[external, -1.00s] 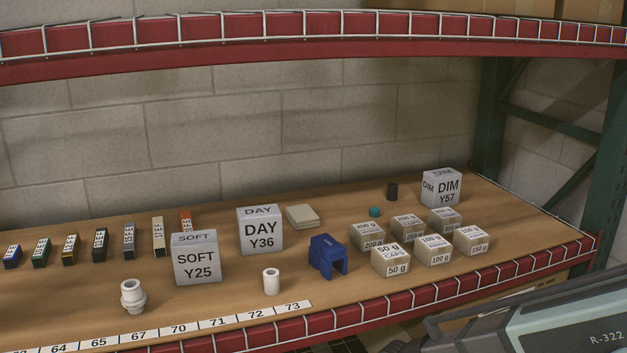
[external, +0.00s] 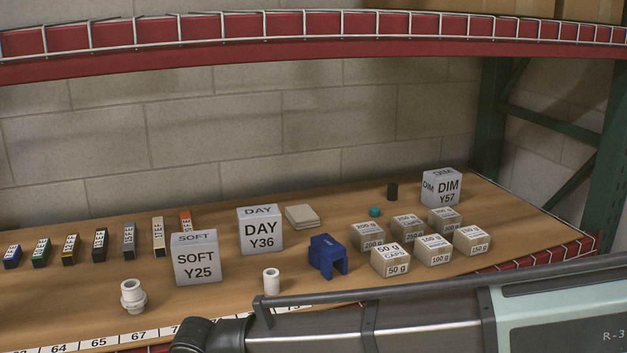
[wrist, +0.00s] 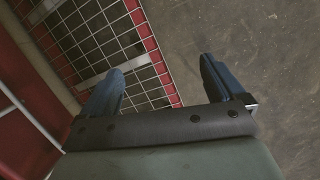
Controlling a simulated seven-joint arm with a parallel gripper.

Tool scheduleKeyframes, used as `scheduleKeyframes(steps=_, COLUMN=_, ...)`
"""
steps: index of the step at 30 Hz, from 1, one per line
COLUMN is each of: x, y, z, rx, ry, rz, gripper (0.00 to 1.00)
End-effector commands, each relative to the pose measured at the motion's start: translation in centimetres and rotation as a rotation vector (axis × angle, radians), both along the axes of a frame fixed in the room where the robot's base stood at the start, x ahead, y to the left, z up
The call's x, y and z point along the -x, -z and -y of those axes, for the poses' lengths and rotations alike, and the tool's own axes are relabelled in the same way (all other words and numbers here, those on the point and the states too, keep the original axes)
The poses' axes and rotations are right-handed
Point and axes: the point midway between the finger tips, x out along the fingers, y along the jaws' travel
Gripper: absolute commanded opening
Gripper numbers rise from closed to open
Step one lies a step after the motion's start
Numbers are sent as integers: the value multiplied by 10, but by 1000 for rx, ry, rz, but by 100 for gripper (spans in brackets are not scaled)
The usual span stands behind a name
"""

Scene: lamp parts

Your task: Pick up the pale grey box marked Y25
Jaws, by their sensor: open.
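The pale grey box marked SOFT Y25 (external: 197,265) stands upright on the wooden shelf, left of the middle in the external view. A similar grey box marked DAY Y36 (external: 261,236) stands behind it to the right, and one marked DIM Y57 (external: 442,187) stands at the far right back. My gripper (wrist: 162,82) shows in the wrist view with its two blue fingers wide apart and nothing between them. It points toward the floor and the rack's wire edge; no grey box shows in that view. In the external view my arm crosses the lower right, in front of the shelf.
A white fitting (external: 133,296) and a white cylinder (external: 271,281) stand near the front. A blue bracket (external: 327,256) and several brown weight boxes (external: 390,261) stand to the right. Small coloured boxes line the left back. A red beam with wire (external: 300,42) runs above.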

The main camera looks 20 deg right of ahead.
Motion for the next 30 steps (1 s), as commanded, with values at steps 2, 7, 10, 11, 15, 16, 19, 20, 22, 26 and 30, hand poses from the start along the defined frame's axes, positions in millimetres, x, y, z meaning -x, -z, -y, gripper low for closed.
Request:
scheduleKeyframes(steps=2, x=-2, y=-30, z=-26, rx=-1, ry=-83, rz=37, gripper=96)
scheduleKeyframes(steps=7, x=-6, y=-91, z=-66, rx=11, ry=-230, rz=104, gripper=96)
scheduleKeyframes(steps=10, x=-10, y=-120, z=-82, rx=18, ry=-290, rz=128, gripper=96)
scheduleKeyframes(steps=11, x=-12, y=-127, z=-86, rx=18, ry=-303, rz=133, gripper=96)
scheduleKeyframes(steps=15, x=-25, y=-162, z=-102, rx=18, ry=-349, rz=149, gripper=96)
scheduleKeyframes(steps=16, x=-29, y=-169, z=-104, rx=17, ry=-357, rz=150, gripper=96)
scheduleKeyframes(steps=19, x=-51, y=-193, z=-110, rx=7, ry=-365, rz=143, gripper=96)
scheduleKeyframes(steps=20, x=-60, y=-199, z=-110, rx=1, ry=-362, rz=137, gripper=96)
scheduleKeyframes(steps=22, x=-82, y=-212, z=-108, rx=-14, ry=-351, rz=119, gripper=96)
scheduleKeyframes(steps=26, x=-124, y=-229, z=-99, rx=-48, ry=-316, rz=79, gripper=96)
scheduleKeyframes(steps=30, x=-178, y=-248, z=-82, rx=-97, ry=-263, rz=30, gripper=96)
